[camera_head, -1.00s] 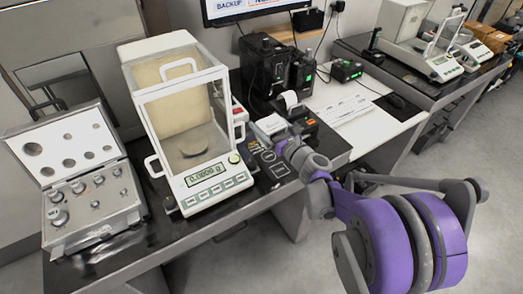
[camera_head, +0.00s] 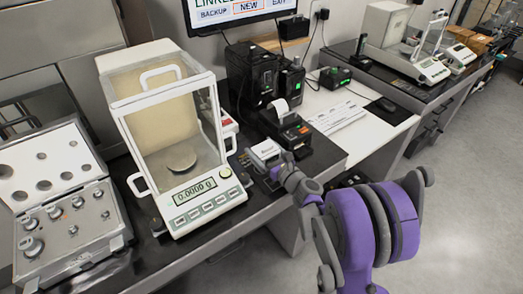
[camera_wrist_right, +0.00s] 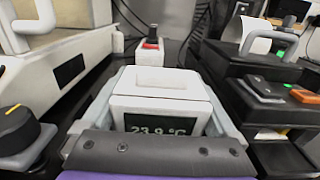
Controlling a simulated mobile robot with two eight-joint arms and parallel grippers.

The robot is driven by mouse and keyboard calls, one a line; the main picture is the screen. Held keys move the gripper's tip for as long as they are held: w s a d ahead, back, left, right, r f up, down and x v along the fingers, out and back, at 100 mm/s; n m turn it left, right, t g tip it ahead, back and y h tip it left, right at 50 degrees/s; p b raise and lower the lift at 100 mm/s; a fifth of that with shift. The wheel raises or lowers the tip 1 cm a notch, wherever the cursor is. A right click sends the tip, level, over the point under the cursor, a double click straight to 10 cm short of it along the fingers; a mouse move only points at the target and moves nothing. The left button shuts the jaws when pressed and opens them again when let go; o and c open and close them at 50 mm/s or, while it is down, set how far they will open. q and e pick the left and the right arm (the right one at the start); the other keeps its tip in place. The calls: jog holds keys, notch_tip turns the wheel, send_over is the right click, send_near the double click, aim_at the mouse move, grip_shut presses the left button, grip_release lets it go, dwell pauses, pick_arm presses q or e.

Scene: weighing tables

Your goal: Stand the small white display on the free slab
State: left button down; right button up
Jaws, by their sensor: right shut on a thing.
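The small white display (camera_wrist_right: 163,82) fills the middle of the right wrist view, its dark screen reading about 23.9 °C. In the head view it is the small white box (camera_head: 265,151) just right of the balance. My right gripper (camera_head: 277,166) is shut on it, with light grey fingers on both sides in the wrist view (camera_wrist_right: 160,108). The display looks upright; I cannot tell whether its base touches the surface. A bare part of the dark slab (camera_head: 327,152) shows right of the gripper. I cannot tell which slab is the free one. My left gripper is not in view.
The glass-walled balance (camera_head: 180,130) reads 0.0000 g, close left of the display. A weight case (camera_head: 65,240) stands open farther left. The black printer (camera_head: 288,132) is close behind on the right. A white desk (camera_head: 385,120) and another dark table (camera_head: 412,88) lie beyond.

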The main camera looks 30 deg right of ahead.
jog(key=shift+f, duration=0.2)
jog(key=o, duration=1.2)
jog(key=shift+c, duration=0.2)
jog(key=shift+r, duration=0.1)
jog(key=shift+s+r, duration=0.15)
jog(key=s, duration=0.7)
jog(key=s+d, duration=0.1)
jog(key=s, duration=0.3)
jog(key=shift+s, duration=0.35)
